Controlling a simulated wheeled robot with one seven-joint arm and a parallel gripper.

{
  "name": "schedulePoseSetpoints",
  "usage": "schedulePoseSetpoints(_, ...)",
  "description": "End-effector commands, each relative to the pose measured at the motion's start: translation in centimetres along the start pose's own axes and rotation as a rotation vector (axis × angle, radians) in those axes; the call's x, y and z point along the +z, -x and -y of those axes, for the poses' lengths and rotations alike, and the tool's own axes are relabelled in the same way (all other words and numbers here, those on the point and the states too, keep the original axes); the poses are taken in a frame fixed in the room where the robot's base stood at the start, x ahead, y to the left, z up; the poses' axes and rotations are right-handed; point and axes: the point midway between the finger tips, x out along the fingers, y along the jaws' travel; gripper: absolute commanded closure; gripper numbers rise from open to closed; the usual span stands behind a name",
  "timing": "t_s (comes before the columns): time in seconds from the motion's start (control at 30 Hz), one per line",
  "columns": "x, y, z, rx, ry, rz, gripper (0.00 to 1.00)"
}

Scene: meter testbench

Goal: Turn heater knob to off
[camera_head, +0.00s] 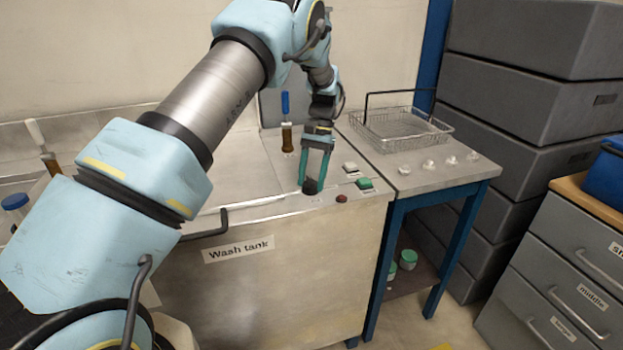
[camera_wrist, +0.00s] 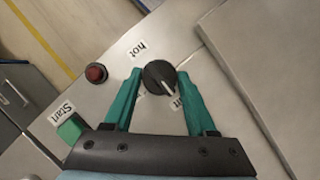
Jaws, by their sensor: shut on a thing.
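The heater knob (camera_head: 310,187) is a round black dial on the front edge of the wash tank's top panel. In the wrist view the knob (camera_wrist: 158,76) has a white pointer line aimed down and slightly right, toward a small label partly hidden by a finger. A "hot" label (camera_wrist: 138,48) lies on the knob's upper left side. My gripper (camera_head: 314,178) reaches down from above, its green fingers on either side of the knob. In the wrist view my gripper (camera_wrist: 158,74) is shut on the knob.
A red button (camera_head: 341,198) and a green start button (camera_head: 365,183) sit right of the knob. A wire basket (camera_head: 400,128) stands on the side bench. The tank's black handle (camera_head: 207,230) juts out at left. A brown bottle (camera_head: 287,137) stands behind my gripper.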

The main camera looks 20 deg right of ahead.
Motion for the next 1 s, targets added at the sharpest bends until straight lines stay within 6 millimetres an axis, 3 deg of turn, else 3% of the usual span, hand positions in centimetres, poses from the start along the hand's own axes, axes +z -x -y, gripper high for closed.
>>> schedulePoseSetpoints(0.2,-0.1,0.0,0.0,0.0,0.001,-0.002,0.99)
schedulePoseSetpoints(0.23,-0.1,0.0,0.0,0.0,0.001,-0.002,0.4)
schedulePoseSetpoints(0.47,0.0,0.0,0.0,0.0,0.0,-0.001,0.14)
schedulePoseSetpoints(0.77,-0.1,0.2,0.0,0.0,-0.001,-0.001,0.13)
schedulePoseSetpoints(1.0,-0.2,3.3,0.0,0.0,0.0,-0.006,0.13)
